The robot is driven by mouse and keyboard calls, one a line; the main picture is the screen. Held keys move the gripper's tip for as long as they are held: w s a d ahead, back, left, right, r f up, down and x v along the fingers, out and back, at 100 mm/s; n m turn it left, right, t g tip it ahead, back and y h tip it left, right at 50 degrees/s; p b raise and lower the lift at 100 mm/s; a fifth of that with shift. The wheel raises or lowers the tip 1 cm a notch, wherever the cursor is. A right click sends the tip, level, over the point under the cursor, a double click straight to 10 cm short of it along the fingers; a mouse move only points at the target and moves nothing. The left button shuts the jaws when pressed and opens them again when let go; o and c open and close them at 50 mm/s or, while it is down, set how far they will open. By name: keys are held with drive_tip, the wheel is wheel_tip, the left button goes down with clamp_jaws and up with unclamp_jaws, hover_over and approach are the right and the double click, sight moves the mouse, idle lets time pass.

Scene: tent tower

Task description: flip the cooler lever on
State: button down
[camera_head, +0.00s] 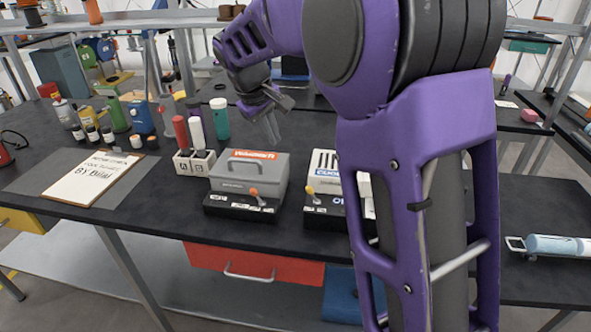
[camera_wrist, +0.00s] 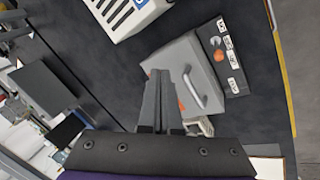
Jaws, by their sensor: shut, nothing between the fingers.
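The white vented box with a blue label (camera_head: 325,172), apparently the cooler, stands on the dark table, partly hidden by my arm. Its black front base (camera_head: 325,217) carries a lever with a yellow knob (camera_head: 310,190), leaning to the upper left. In the wrist view the vented box (camera_wrist: 122,14) is at the top, cut off, and its lever is out of frame. My gripper (camera_head: 272,130) is above and behind the boxes, touching neither. In the wrist view its fingers (camera_wrist: 171,72) are together and empty, overlapping the grey box in the picture.
A grey box (camera_head: 238,175) with a handle and orange label stands left of the vented box; its base has an orange-knobbed lever (camera_head: 256,196). A block holding markers (camera_head: 195,162), bottles and a clipboard (camera_head: 93,178) lie further left. The table front between clipboard and boxes is clear.

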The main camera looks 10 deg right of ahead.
sight(312, 195)
drive_tip(key=shift+s+d+f+m+g, duration=0.15)
drive_tip(key=shift+s+d+f+g, duration=0.35)
drive_tip(key=shift+s, duration=0.15)
drive_tip(key=shift+s+d+f+m+g, duration=0.15)
drive_tip(key=shift+s+d+f+g, duration=0.25)
drive_tip(key=shift+s, duration=0.25)
drive_tip(key=s+d+f+b, duration=0.1)
drive_tip(key=d+f, duration=0.3)
drive_tip(key=f, duration=0.4)
drive_tip(key=shift+s+f, duration=0.2)
drive_tip(key=shift+s, duration=0.25)
drive_tip(key=shift+w+r, duration=0.1)
drive_tip(key=shift+w, duration=0.05)
drive_tip(key=shift+s+d, duration=0.15)
drive_tip(key=shift+s, duration=0.05)
drive_tip(key=shift+p, duration=0.3)
